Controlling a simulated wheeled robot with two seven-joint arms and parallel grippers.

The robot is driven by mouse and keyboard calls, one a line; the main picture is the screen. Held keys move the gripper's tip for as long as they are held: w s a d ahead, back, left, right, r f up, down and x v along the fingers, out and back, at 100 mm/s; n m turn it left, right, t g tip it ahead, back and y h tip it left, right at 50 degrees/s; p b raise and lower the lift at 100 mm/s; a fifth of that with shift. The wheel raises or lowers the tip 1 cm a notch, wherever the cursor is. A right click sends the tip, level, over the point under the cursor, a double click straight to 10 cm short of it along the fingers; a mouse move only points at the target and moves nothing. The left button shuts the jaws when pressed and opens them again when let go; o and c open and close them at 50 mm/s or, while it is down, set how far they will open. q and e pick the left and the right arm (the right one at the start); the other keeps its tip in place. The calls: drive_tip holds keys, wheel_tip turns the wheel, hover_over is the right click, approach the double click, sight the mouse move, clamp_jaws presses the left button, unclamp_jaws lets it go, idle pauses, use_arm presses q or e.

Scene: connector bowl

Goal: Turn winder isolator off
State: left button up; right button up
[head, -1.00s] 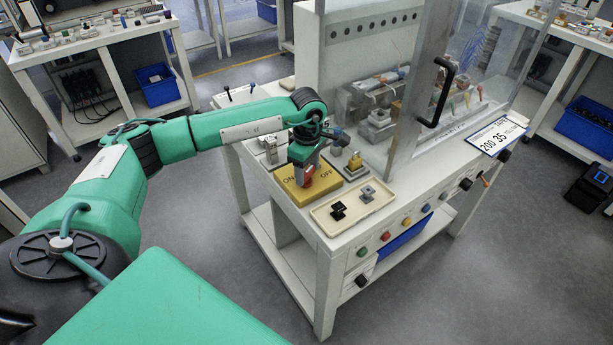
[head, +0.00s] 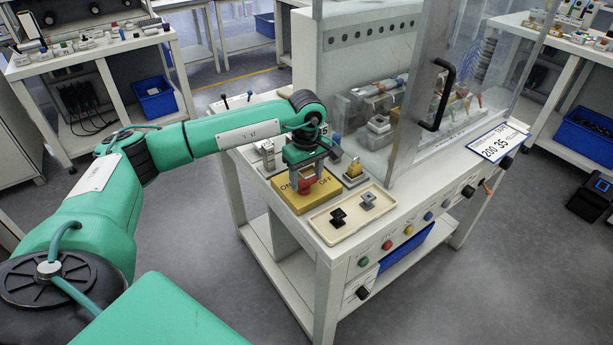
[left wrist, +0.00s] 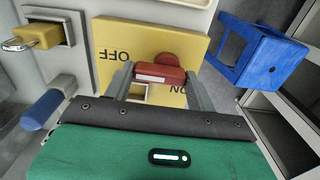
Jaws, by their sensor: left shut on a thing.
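The winder isolator is a yellow block (head: 318,197) with ON and OFF lettering and a red handle (head: 306,181), on the near left part of the white bench top. My left gripper (head: 305,173) comes down over it and is shut on the red handle. In the left wrist view the red handle (left wrist: 160,74), with a white strip on its end, sits between the two grey fingers (left wrist: 161,86). There, OFF shows left of the handle and ON is partly covered at its lower right. My right gripper is not in view.
A cream tray (head: 329,237) with black and grey knobs lies just in front of the isolator. A brass padlock (head: 354,168) stands close on its right. A clear guard with a black handle (head: 438,95) rises behind. Coloured buttons line the bench front.

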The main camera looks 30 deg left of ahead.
sight(307, 178)
use_arm(q)
drive_tip(key=shift+r, duration=0.1)
drive_tip(key=o, duration=1)
drive_tip(key=shift+r, duration=0.25)
wheel_tip(307, 178, up, 13)
drive_tip(key=shift+r+b, duration=0.1)
drive_tip(key=shift+b, duration=0.45)
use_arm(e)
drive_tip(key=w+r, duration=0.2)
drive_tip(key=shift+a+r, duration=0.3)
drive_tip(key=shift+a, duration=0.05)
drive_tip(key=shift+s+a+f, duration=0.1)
